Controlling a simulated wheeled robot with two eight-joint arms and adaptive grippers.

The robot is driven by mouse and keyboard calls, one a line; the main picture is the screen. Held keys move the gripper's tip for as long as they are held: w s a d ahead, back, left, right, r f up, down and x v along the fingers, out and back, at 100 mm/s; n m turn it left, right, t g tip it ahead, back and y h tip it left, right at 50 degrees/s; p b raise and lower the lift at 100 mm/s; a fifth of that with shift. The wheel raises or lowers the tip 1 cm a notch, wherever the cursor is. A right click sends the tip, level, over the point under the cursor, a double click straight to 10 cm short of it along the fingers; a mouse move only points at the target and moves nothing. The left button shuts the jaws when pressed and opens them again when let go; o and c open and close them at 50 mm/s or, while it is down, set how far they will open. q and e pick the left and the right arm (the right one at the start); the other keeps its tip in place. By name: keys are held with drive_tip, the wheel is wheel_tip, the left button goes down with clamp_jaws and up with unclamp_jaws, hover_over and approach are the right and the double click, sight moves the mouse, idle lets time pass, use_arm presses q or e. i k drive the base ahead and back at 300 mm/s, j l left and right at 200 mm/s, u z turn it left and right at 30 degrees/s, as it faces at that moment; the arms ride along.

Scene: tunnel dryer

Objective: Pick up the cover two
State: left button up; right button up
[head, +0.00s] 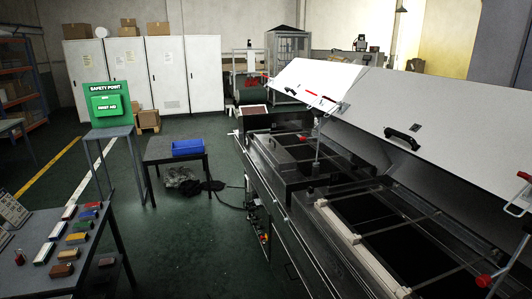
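Two large white covers stand raised and tilted over the long dark dryer (283,218). The farther cover (305,82) is at the centre right, with red marks on its face. The nearer cover (455,120) is larger in the view and runs off the right edge; it has a black handle (402,137). I cannot tell which one is cover two. Under them the dryer's open bays show dark interiors and metal bars. Neither of my grippers is in view.
A table (30,286) with several coloured blocks stands at lower left. A small table (158,155) carries a blue bin (188,147). Dark cloth and a cable lie on the floor. Green floor is clear between tables and dryer.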

sight(283, 161)
drive_tip(key=i+j+u, duration=0.1)
drive_tip(key=i+u, duration=0.35)
drive_tip(key=i, duration=1.55)
drive_tip(key=i+j+z, duration=0.1)
drive_tip(key=i+z, duration=0.25)
drive_tip(key=i, duration=0.2)
drive_tip(key=i+j+z, duration=0.3)
drive_tip(key=i, duration=0.2)
drive_tip(key=i+j+z, duration=0.35)
drive_tip(key=i, duration=0.15)
drive_tip(key=i+l, duration=0.05)
